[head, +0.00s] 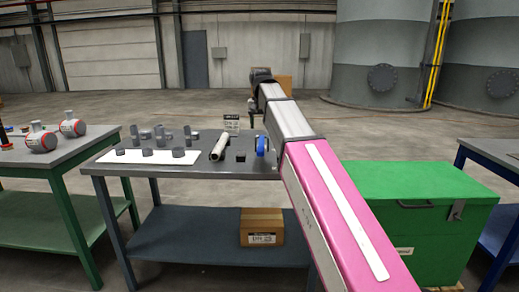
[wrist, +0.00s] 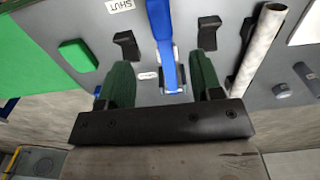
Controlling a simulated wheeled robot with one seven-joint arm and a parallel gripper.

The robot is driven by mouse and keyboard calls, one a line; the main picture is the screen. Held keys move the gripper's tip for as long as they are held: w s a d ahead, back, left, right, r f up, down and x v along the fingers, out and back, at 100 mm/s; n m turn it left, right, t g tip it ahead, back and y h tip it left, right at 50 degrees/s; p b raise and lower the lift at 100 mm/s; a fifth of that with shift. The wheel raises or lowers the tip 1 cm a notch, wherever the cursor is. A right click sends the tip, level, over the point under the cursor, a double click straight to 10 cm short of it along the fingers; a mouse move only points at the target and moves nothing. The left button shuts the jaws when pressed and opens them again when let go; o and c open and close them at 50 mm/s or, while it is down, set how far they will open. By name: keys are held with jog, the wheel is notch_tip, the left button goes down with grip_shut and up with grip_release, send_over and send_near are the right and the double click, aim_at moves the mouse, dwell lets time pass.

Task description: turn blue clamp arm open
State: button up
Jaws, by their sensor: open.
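The blue clamp arm (wrist: 161,35) runs down from the top edge of the wrist view to a small metal mount on the grey bench top. In the head view the blue clamp arm (head: 261,144) shows near the bench's right end, partly beside my arm. My gripper (wrist: 161,64) is open, with one dark green finger on each side of the blue arm in the picture. Gaps show on both sides; I cannot tell how far above it the fingers are. A label reading SHUT (wrist: 122,5) lies left of the blue arm. A smaller label (wrist: 147,76) beside the mount is unreadable.
Black blocks stand left (wrist: 127,45) and right (wrist: 208,33) of the blue arm. A pale tube (head: 219,147) lies to its left in the head view, with several grey cylinders beyond on a white sheet (head: 150,157). A green chest (head: 415,207) stands right.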

aim_at(261, 149)
notch_tip(261, 149, down, 11)
jog(key=shift+r, duration=0.15)
dwell(0.4)
